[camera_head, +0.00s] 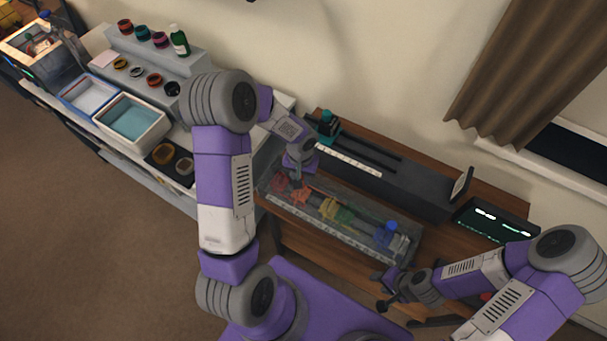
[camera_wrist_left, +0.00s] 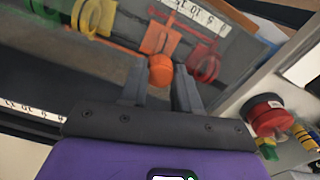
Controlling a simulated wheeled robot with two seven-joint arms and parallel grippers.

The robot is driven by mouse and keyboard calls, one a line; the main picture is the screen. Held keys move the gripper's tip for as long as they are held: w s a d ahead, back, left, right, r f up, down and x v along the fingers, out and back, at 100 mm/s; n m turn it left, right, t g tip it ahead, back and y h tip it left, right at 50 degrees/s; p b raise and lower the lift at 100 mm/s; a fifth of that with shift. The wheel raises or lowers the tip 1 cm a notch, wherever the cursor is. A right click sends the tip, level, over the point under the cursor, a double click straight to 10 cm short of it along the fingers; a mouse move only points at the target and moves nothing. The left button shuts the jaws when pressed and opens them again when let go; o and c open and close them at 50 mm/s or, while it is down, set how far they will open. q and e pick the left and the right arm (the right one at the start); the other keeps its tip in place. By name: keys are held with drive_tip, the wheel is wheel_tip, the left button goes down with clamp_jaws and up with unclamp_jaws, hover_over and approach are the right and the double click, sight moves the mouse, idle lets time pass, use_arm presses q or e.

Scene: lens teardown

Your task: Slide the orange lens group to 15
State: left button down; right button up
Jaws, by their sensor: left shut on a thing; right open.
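The orange lens group (camera_head: 301,195) stands on the clear-walled rail unit (camera_head: 290,215), between the red lens group (camera_head: 280,184) and the yellow one (camera_head: 328,208). In the left wrist view its orange plate (camera_wrist_left: 160,38) and round orange knob (camera_wrist_left: 160,70) show. My left gripper (camera_head: 299,182) reaches down onto it from above. Its fingers (camera_wrist_left: 160,85) are shut on the knob, one on each side. A white scale strip (camera_wrist_left: 200,15) runs alongside; I cannot tell the group's exact reading. My right gripper (camera_head: 388,290) is open and empty at the bench's front right.
Green (camera_head: 345,217) and blue (camera_head: 391,228) groups stand farther right along the unit. Behind it are a long dark rail (camera_head: 385,180) with a teal piece (camera_head: 327,125) and a dark screen (camera_head: 490,218). Trays (camera_head: 130,120) and lens rings fill the left counter.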

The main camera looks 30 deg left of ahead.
use_arm(q)
drive_tip(key=shift+a, duration=0.15)
drive_tip(key=c, duration=1.2)
unclamp_jaws()
drive_tip(key=o, duration=0.4)
drive_tip(key=shift+r, duration=0.1)
wheel_tip(320, 180, up, 8)
drive_tip(key=shift+f+p, duration=0.25)
drive_tip(key=shift+p, duration=0.1)
